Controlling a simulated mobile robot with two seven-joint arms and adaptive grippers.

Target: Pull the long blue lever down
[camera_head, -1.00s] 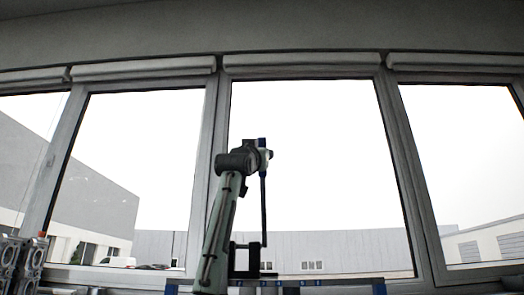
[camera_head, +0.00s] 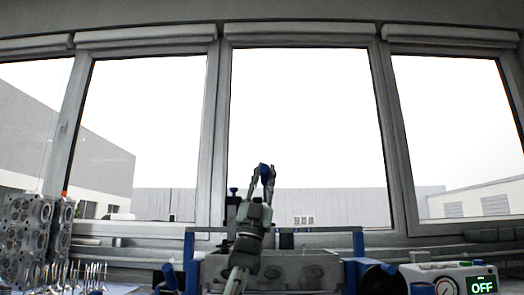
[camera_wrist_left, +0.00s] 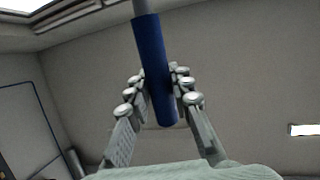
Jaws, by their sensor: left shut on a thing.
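The long lever's blue handle (camera_wrist_left: 153,70) runs between the two fingers of my left gripper (camera_wrist_left: 155,100) in the left wrist view, with a grey rod coming out of its top end. The fingers are closed around it from both sides. In the head view my left gripper (camera_head: 263,176) points up in front of the window, with the blue handle (camera_head: 267,171) at its tips. My arm hides most of the lever's rod and its base. My right gripper is in neither view.
A grey engine block or head (camera_head: 315,270) sits in a blue-posted fixture below my left arm. Metal cylinder heads (camera_head: 25,235) and several valves (camera_head: 90,275) stand at left. A device reading OFF (camera_head: 480,284) is at right. A window fills the back.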

